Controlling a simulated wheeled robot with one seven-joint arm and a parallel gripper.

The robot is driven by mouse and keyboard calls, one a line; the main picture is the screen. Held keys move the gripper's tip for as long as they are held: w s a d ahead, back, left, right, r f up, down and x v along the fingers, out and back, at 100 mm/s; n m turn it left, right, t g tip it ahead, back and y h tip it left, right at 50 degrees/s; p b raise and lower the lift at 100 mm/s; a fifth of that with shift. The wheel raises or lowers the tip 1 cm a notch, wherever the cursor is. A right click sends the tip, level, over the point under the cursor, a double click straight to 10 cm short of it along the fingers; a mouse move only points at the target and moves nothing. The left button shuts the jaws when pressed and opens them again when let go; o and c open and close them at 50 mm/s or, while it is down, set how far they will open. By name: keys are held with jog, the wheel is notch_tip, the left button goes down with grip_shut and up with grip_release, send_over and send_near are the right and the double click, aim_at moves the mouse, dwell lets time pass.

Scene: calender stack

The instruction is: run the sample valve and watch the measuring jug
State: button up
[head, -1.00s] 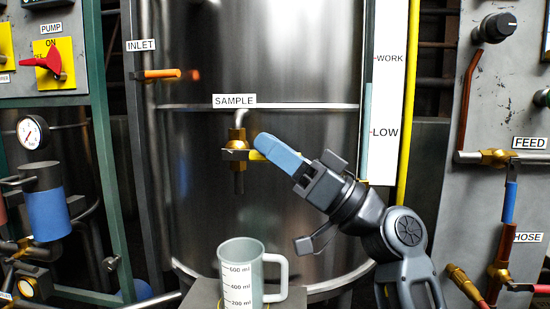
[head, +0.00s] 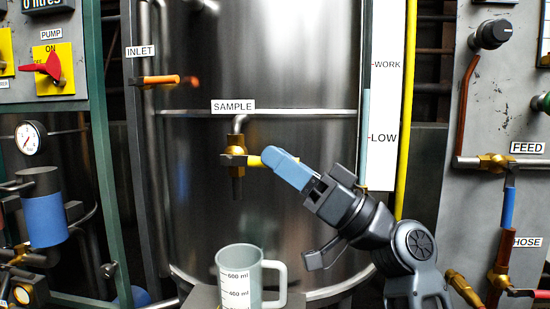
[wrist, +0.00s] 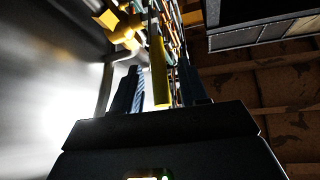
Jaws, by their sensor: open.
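The brass sample valve (head: 235,150) sits under the SAMPLE label on the steel tank, with its spout pointing down. Its yellow lever (head: 254,161) sticks out to the right, its far end hidden behind my fingers in the head view. My gripper (head: 274,160) is at the lever's end. In the wrist view the yellow lever (wrist: 160,75) runs between the two spread fingers of my gripper (wrist: 158,85); I cannot tell whether either touches it. The measuring jug (head: 240,276) stands upright below the spout, its base cut off. No stream and no liquid level shows.
A level gauge (head: 382,160) marked WORK and LOW runs up the tank's right side beside a yellow pipe (head: 405,110). The FEED and HOSE panel (head: 480,200) stands at right, the pump switch (head: 50,68) at left.

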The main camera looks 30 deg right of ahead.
jog(key=v, duration=0.6)
notch_tip(320, 180, up, 4)
jog(key=s+d+n+g+h+p, duration=0.1)
jog(key=d+n+g+h+p, duration=0.35)
jog(key=p, duration=1.95)
jog(key=shift+w+a+f+m+g+y+p, duration=0.1)
jog(key=shift+w+a+m+g+y, duration=0.3)
jog(key=shift+w+a, duration=0.7)
jog(key=shift+w+a+f+m+g+y+p, duration=0.2)
jog(key=shift+w+a+m, duration=0.3)
jog(key=shift+a, duration=1.05)
jog(key=shift+w+a+m+g+y, duration=0.35)
jog(key=shift+w+a, duration=0.45)
jog(key=shift+a, duration=0.55)
